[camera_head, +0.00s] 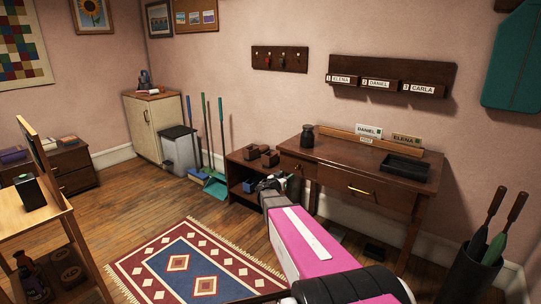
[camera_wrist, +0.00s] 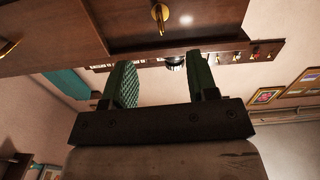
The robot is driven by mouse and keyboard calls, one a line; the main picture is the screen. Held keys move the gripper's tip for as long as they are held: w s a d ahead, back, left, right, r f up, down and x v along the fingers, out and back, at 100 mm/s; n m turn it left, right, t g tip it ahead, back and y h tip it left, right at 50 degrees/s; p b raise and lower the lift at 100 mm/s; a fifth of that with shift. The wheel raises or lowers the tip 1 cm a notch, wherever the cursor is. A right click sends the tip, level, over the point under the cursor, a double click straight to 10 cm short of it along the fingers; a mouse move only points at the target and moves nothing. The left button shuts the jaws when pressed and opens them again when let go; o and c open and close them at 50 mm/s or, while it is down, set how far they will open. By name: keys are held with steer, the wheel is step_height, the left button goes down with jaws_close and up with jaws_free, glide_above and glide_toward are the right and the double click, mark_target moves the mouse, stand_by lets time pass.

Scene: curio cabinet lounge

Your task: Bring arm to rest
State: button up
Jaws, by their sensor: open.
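My gripper (camera_wrist: 160,84) shows in the wrist view with its two green-padded fingers apart and nothing between them. In the head view my pink arm reaches forward toward the left front of the brown desk (camera_head: 350,190), and its dark end is by the low shelf; the fingers are hard to make out there. The wrist view looks up past the desk's front, with a brass drawer knob (camera_wrist: 160,14) just above the fingers.
The low shelf (camera_head: 238,170) stands left of the desk. A black tray (camera_head: 405,167), a dark jar (camera_head: 307,136) and name cards (camera_head: 368,131) are on the desk. A patterned rug (camera_head: 190,265) lies on the floor. A wooden stand (camera_head: 35,215) is at left, an umbrella bin (camera_head: 470,275) at right.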

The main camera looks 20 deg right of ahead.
steer(key=s+a+f+n+g+y, duration=0.2)
steer(key=s+f+g+y, duration=0.15)
steer(key=s, duration=0.55)
steer(key=s+a+f+n+g+y, duration=0.1)
steer(key=s+a+f+g+y, duration=0.2)
steer(key=s, duration=0.5)
steer(key=s+a+f+n+g+y, duration=0.3)
steer(key=s+a+n+y, duration=0.3)
steer(key=s+a, duration=0.6)
steer(key=shift+s+a+n+g+y, duration=0.4)
steer(key=shift+a+g+y, duration=0.25)
steer(key=shift+g+y, duration=0.15)
